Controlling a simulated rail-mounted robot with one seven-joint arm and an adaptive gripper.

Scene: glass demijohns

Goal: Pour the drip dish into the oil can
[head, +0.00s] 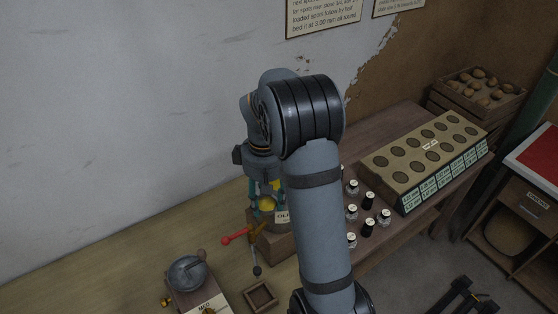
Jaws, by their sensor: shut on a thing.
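My gripper (265,193) points down beside the wall, left of my forearm. Its teal fingers are shut on a small yellow thing (268,203), which looks like the drip dish and is partly covered by the fingers. The held thing is just above a wooden block (279,246) with a white label (284,217), partly cut off by my arm. I cannot make out the oil can for certain; it may be behind the gripper or my forearm. Whether anything is flowing from the dish cannot be seen.
A grey metal bowl (187,272) and small square tray (261,297) are at the front left. Several small jars (368,227) and a rack with round holes (425,160) are to the right. The left bench is clear.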

